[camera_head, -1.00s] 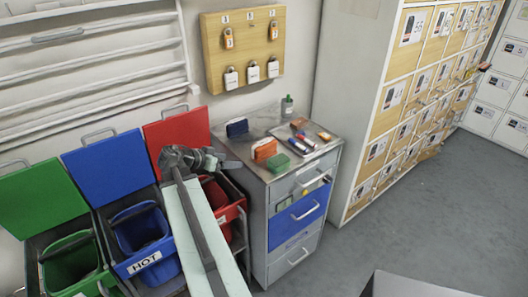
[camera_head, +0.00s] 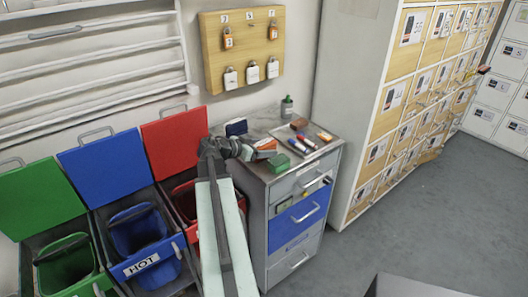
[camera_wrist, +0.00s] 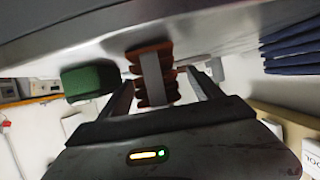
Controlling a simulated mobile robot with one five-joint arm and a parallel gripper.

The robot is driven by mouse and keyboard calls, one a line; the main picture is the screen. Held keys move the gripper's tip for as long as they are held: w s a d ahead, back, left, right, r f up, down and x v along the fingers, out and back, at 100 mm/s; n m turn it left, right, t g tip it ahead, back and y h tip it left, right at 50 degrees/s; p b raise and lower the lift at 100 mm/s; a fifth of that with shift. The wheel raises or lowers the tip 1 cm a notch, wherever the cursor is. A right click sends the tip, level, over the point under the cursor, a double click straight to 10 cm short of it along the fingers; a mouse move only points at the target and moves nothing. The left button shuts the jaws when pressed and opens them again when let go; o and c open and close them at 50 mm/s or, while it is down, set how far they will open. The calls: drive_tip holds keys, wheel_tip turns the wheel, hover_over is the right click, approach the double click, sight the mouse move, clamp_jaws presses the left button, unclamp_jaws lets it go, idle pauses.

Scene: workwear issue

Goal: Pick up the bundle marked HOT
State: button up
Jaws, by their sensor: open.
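An orange-red folded bundle (camera_head: 266,145) with a grey band lies on the drawer cabinet top. A dark blue bundle (camera_head: 236,127) lies behind it and a green bundle (camera_head: 278,162) in front. My gripper (camera_head: 251,152) is at the orange bundle, partly hiding it. In the wrist view my open fingers (camera_wrist: 160,86) stand on either side of the orange bundle (camera_wrist: 152,76), with the green bundle (camera_wrist: 85,82) at left and the blue one (camera_wrist: 292,50) at right. HOT is readable only on the blue bin's label (camera_head: 141,265); I read no mark on the bundles.
The cabinet (camera_head: 294,234) also bears a tray (camera_head: 322,148) with markers and a small bottle (camera_head: 287,106). Green (camera_head: 65,262), blue (camera_head: 137,232) and red (camera_head: 187,203) bins with raised lids stand at left. Padlocks hang on a wall board (camera_head: 244,50). Lockers (camera_head: 400,110) stand at right.

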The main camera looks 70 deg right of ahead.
sight(264, 142)
drive_tip(key=shift+s+d+f, duration=0.2)
drive_tip(key=shift+d, duration=0.1)
drive_tip(key=c, duration=1.6)
drive_tip(key=shift+r, duration=0.1)
wheel_tip(264, 142, up, 10)
drive_tip(key=p, duration=1)
drive_tip(key=shift+a+r, duration=0.1)
